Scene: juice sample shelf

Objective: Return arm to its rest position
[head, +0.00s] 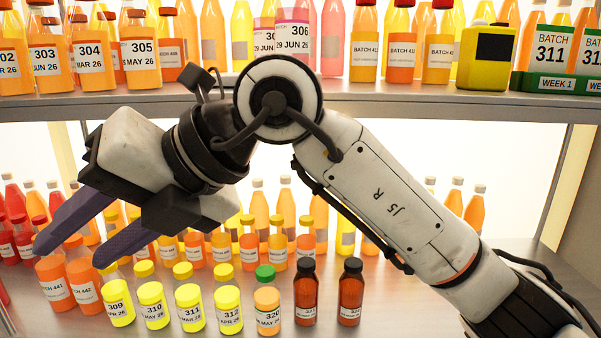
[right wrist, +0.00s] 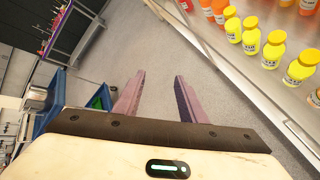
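My right gripper (head: 72,238) crosses the head view, its arm coming in from the lower right and its fingers pointing down to the left. It is in front of the lower shelf and hides some bottles there. In the right wrist view the two purple fingers (right wrist: 156,98) stand apart with only grey floor between them, so the gripper is open and empty. My left gripper is in neither view.
The lower shelf (head: 400,300) holds several bottles, with a row of yellow ones (head: 190,309) close by the fingers. The upper shelf (head: 380,99) carries more bottles, a yellow box (head: 485,72) and a green tray (head: 556,84). Grey floor (right wrist: 135,50) is free beside the shelf.

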